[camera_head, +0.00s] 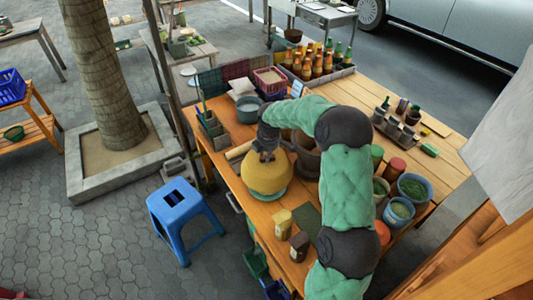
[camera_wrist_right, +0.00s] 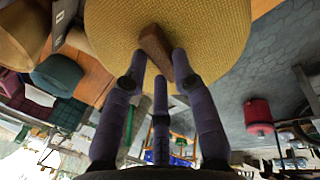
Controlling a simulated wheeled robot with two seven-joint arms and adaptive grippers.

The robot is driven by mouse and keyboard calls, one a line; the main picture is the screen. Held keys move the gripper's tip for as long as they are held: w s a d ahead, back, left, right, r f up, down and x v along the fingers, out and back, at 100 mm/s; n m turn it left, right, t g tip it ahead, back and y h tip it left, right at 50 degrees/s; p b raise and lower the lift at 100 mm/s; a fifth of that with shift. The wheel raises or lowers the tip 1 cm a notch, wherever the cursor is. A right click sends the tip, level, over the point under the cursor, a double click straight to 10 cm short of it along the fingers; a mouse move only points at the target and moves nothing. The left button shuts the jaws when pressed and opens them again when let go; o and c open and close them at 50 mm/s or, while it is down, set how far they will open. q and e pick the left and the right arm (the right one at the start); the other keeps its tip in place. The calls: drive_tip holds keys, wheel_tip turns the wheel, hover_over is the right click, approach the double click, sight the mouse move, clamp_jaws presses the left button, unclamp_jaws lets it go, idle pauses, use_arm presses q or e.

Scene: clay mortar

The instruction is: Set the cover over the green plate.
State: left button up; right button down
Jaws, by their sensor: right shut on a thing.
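The cover is a yellow woven dome (camera_head: 267,174) near the front left edge of the wooden table. In the right wrist view the cover (camera_wrist_right: 205,22) fills the top, with a brown knob (camera_wrist_right: 155,47) at its centre. My right gripper (camera_head: 266,153) is above the cover, and its purple fingers (camera_wrist_right: 160,70) are shut on the knob. The green plate (camera_head: 272,197) shows as a rim beneath the cover's lower edge; the rest is hidden. I cannot tell whether the cover touches the plate. My left gripper is not in view.
A brown clay mortar (camera_head: 306,158) stands close right of the cover, partly behind my green-sleeved right arm. A grey-blue pot (camera_head: 249,109) is behind it. Yellow (camera_head: 283,222) and brown (camera_head: 299,246) jars stand in front. A blue stool (camera_head: 184,216) is beside the table.

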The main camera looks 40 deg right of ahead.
drive_tip(key=shift+f+b, duration=1.8)
drive_tip(key=shift+f, duration=0.65)
drive_tip(key=shift+f+b, duration=0.8)
drive_tip(key=shift+f, duration=0.85)
drive_tip(key=shift+s+a+f, duration=0.1)
drive_tip(key=shift+f, duration=0.6)
drive_tip(key=shift+s+a+f, duration=0.1)
drive_tip(key=shift+s, duration=0.05)
drive_tip(key=c, duration=0.9)
unclamp_jaws()
drive_tip(key=shift+r, duration=0.2)
drive_tip(key=shift+r, duration=0.15)
